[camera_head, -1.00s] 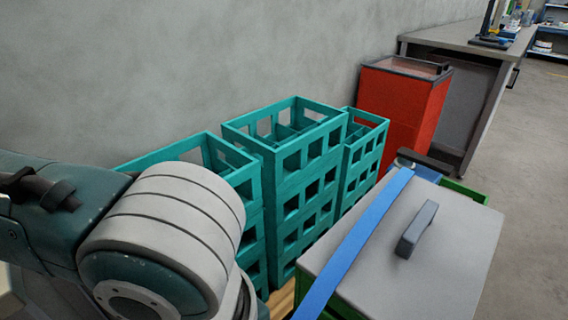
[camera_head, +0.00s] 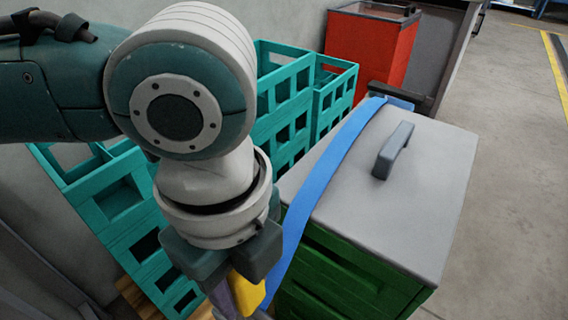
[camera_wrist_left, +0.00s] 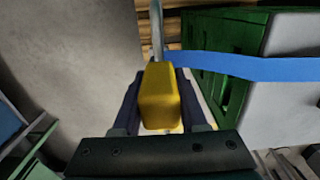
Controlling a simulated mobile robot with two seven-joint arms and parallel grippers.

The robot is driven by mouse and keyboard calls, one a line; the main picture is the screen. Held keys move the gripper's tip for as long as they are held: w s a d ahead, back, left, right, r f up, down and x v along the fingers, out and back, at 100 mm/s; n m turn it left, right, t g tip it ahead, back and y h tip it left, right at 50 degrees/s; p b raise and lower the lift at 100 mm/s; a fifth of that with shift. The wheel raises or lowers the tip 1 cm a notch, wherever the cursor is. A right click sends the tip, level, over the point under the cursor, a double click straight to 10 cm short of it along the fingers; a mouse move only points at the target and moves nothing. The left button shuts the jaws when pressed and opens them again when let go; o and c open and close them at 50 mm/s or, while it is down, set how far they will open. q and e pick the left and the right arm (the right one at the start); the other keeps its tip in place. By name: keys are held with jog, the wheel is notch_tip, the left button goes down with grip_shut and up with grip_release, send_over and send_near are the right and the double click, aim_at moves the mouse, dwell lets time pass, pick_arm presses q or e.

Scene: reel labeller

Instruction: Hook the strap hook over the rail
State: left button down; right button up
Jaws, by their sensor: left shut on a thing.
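My left gripper (camera_head: 236,294) points down at the near left side of the lidded green crates and is shut on the yellow strap hook (camera_head: 248,290). In the left wrist view the yellow body (camera_wrist_left: 160,98) sits between the dark fingers, with a thin grey metal bar (camera_wrist_left: 157,28) extending beyond it. The blue strap (camera_head: 330,165) runs from near the hook up across the grey lid (camera_head: 425,190) to its far edge; it also shows in the wrist view (camera_wrist_left: 240,66). I cannot clearly pick out the rail or the hook's tip. My right gripper is not in view.
The green crates (camera_head: 350,285) stand under the lid, which has a grey handle (camera_head: 393,150). Teal crates (camera_head: 120,205) stand behind my left arm, close to the wall. A red bin (camera_head: 370,45) stands at the back. Open floor (camera_head: 510,130) lies to the right.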

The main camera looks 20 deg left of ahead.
pick_arm(q)
jog(key=shift+f, duration=0.1)
jog(key=shift+c, duration=1.8)
grip_release()
